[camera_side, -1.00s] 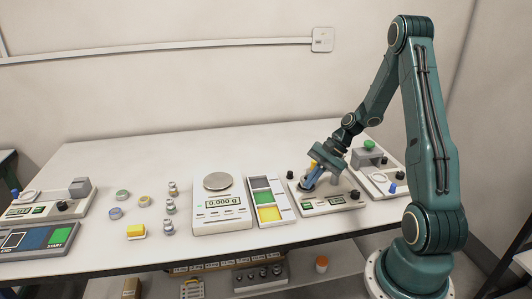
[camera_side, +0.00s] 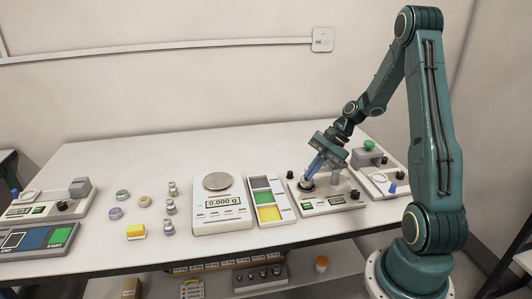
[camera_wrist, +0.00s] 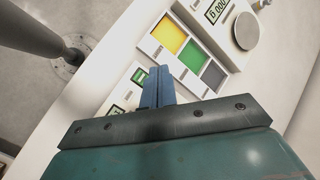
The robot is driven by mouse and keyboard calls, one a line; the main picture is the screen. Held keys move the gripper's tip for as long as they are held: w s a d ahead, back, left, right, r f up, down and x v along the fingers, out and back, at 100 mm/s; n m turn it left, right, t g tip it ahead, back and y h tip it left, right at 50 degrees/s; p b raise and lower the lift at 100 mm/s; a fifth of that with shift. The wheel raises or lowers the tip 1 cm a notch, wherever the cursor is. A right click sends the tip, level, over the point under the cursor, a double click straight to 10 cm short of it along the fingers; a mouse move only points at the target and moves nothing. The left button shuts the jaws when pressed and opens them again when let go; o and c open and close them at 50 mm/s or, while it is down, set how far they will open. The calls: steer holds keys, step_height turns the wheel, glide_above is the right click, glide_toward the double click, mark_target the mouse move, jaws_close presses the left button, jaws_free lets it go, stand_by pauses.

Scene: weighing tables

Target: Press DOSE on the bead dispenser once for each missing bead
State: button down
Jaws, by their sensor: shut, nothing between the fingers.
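My gripper (camera_side: 308,184) has its two blue fingers shut together and empty; they also show in the wrist view (camera_wrist: 158,72). They point down at the left part of a white device (camera_side: 335,209) with small green displays, a black knob and a grey post. The fingertips are over or at a dark round part there; I cannot tell if they touch it. This device may be the bead dispenser, but no DOSE label is legible. In the wrist view, the fingers and gripper body cover much of this device (camera_wrist: 117,92).
Left of the device lies a tray (camera_side: 281,219) with grey, green and yellow fields, then a scale (camera_side: 222,223) reading 0.000 g. Another device (camera_side: 379,188) is close on the right.

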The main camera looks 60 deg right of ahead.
mark_target(309, 204)
steer(key=shift+f, duration=4.25)
steer(key=shift+f, duration=0.75)
steer(key=shift+r, duration=0.75)
steer(key=shift+r, duration=0.1)
steer(key=shift+r, duration=2.45)
